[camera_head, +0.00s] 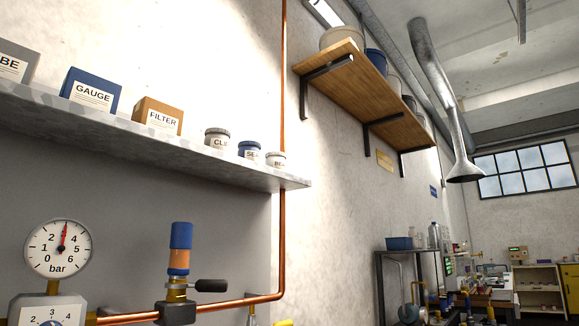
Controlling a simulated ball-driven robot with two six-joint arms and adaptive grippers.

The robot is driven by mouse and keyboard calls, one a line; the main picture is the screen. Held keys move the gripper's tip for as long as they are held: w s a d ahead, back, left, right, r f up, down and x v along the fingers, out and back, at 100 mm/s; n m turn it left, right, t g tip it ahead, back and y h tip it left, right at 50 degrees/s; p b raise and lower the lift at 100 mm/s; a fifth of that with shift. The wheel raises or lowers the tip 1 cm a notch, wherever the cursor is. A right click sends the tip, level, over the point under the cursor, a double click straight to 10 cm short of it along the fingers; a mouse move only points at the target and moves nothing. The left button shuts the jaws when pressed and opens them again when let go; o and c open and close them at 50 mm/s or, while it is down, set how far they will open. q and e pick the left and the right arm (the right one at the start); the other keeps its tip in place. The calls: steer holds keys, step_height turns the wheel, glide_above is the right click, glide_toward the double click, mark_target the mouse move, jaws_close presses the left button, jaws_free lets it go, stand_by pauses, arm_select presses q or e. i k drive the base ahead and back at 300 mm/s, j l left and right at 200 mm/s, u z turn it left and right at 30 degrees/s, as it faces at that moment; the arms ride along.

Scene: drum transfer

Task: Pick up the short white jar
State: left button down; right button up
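A short white jar (276,160) with a partly readable label stands at the right end of the long grey shelf (180,150). A blue jar (249,150) stands just left of it. A taller grey-lidded jar (217,139), also with a pale label, stands further left. The white jar is upright, and nothing touches it that I can make out. Neither of my grippers shows in the head view.
A brown FILTER box (158,116) and a blue GAUGE box (91,92) share the shelf. A copper pipe (283,90) runs vertically near its right end. Below are a pressure gauge (58,248) and a blue-orange valve fitting (180,250). A wooden shelf (365,95) hangs at upper right.

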mark_target(276, 159)
steer(key=l+z, duration=0.35)
steer(key=l, duration=0.2)
steer(key=l+z, duration=0.35)
steer(key=l, duration=0.15)
steer(key=i, duration=0.05)
